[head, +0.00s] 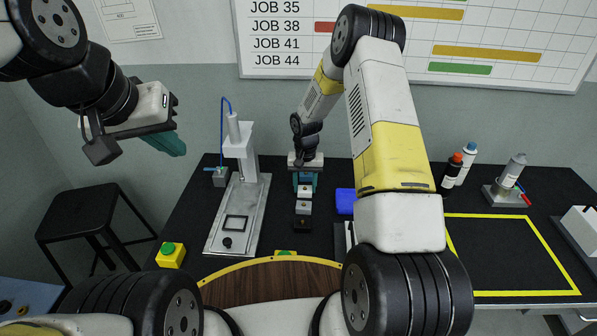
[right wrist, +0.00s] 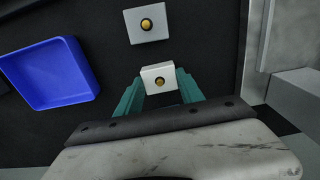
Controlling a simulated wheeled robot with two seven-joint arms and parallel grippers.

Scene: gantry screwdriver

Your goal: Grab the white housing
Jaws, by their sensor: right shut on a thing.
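A small white housing (right wrist: 152,72) with a brass-coloured round insert sits between the teal fingers of my right gripper (right wrist: 158,90) in the right wrist view. The fingers are shut on its two sides. In the head view the housing (head: 305,190) shows just below my right gripper (head: 305,180) over the black table. A second, greyer housing (right wrist: 147,32) with a similar insert lies apart, just beyond it. My left gripper (head: 168,143) hangs in the air at the upper left, away from the table; its teal fingers overlap, so their gap is hidden.
A press-like stand (head: 240,190) with a blue hose is left of the housings. A blue tray (right wrist: 50,75) lies beside them. Bottles (head: 453,172) and a screwdriver holder (head: 503,193) stand at the right. The yellow-framed area (head: 505,255) is clear. A green button (head: 170,254) is front left.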

